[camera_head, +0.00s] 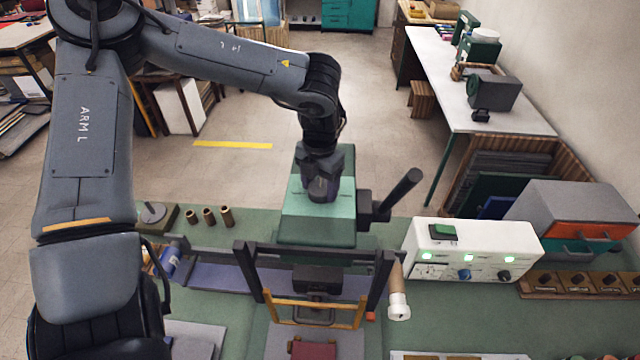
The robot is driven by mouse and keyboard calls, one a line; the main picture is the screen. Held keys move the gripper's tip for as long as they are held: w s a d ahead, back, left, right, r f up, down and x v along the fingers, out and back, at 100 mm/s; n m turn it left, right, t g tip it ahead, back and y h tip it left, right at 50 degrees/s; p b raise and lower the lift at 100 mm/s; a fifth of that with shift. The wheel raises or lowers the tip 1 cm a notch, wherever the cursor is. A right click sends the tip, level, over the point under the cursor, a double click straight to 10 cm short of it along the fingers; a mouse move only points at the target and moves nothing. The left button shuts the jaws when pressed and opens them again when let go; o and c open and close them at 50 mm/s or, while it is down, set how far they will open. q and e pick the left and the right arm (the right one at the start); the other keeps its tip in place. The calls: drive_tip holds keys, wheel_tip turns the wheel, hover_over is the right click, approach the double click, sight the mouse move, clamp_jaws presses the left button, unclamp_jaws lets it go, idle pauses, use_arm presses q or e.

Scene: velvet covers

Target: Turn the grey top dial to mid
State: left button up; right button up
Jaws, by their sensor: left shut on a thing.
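A teal-green machine head (340,206) stands at the middle of the bench, with small markings on its top face. My left gripper (323,190) points down onto that top face and is shut on the grey top dial. The fingers cover nearly all of the dial, so its pointer and setting cannot be read. My right gripper is not in view.
A black lever (400,195) sticks up at the machine's right side. A white control box (470,250) with lit green lamps and knobs stands to the right. A dark frame with a yellow bar (318,302) is in front. Several brass cylinders (208,216) stand at left.

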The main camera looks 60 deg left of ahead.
sight(320, 188)
use_arm(q)
drive_tip(key=shift+r+m, duration=0.1)
drive_tip(key=shift+m, duration=0.2)
drive_tip(key=o, duration=1.1)
drive_tip(key=shift+c, duration=0.2)
wheel_tip(320, 188, up, 11)
drive_tip(key=b, duration=0.1)
idle(0.3)
